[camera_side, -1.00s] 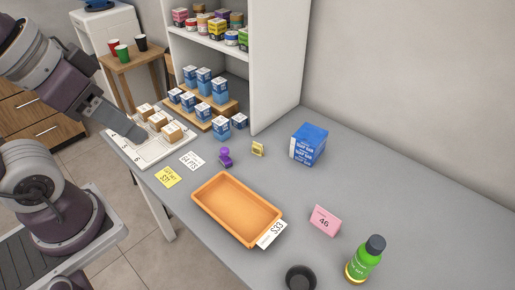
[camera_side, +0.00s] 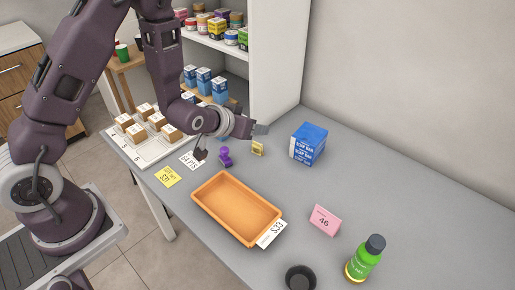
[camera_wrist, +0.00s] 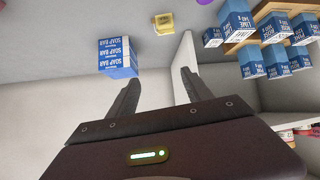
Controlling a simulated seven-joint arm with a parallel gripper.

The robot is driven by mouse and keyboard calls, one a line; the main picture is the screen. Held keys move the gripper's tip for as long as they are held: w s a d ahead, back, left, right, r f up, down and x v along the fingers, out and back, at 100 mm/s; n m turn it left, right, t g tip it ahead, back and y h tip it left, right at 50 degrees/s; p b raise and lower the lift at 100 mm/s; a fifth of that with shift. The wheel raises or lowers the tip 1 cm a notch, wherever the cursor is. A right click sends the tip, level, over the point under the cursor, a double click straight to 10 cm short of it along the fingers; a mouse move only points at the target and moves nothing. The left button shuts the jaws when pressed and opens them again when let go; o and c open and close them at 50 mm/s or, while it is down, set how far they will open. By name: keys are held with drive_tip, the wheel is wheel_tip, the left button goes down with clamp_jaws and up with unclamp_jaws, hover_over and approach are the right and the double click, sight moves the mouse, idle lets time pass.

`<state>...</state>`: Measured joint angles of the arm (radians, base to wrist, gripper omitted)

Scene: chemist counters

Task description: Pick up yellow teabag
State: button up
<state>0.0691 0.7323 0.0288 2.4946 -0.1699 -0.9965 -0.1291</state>
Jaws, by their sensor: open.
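The yellow teabag (camera_side: 257,149) is a small yellow square on the grey counter, between the purple stamp and the blue soap bar box. In the wrist view the yellow teabag (camera_wrist: 164,23) shows near the top edge, beyond and between my fingertips. My gripper (camera_side: 261,129) is above the counter close to the teabag and looks turned sideways toward the right. In the wrist view my gripper (camera_wrist: 158,78) has its two dark fingers spread apart with nothing between them. The fingers do not touch the teabag.
The blue soap bar box (camera_side: 308,144) stands right of the teabag, and the purple stamp (camera_side: 225,157) left of it. An orange tray (camera_side: 207,215) lies in front. The white shelf wall (camera_side: 275,70) rises behind. Counter between teabag and pink card (camera_side: 325,220) is free.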

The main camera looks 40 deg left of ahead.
drive_tip(key=t, duration=0.1)
approach(257, 143)
drive_tip(key=shift+w+d+f+y, duration=0.4)
drive_tip(key=shift+w+f, duration=0.15)
drive_tip(key=shift+f, duration=0.2)
drive_tip(key=shift+a+f+t, duration=0.1)
drive_tip(key=shift+f+t, duration=0.15)
drive_tip(key=shift+t, duration=0.05)
drive_tip(key=x, duration=0.6)
drive_tip(key=shift+w+a+r, duration=0.1)
drive_tip(key=shift+w+a, duration=0.1)
drive_tip(key=shift+w, duration=0.3)
clamp_jaws()
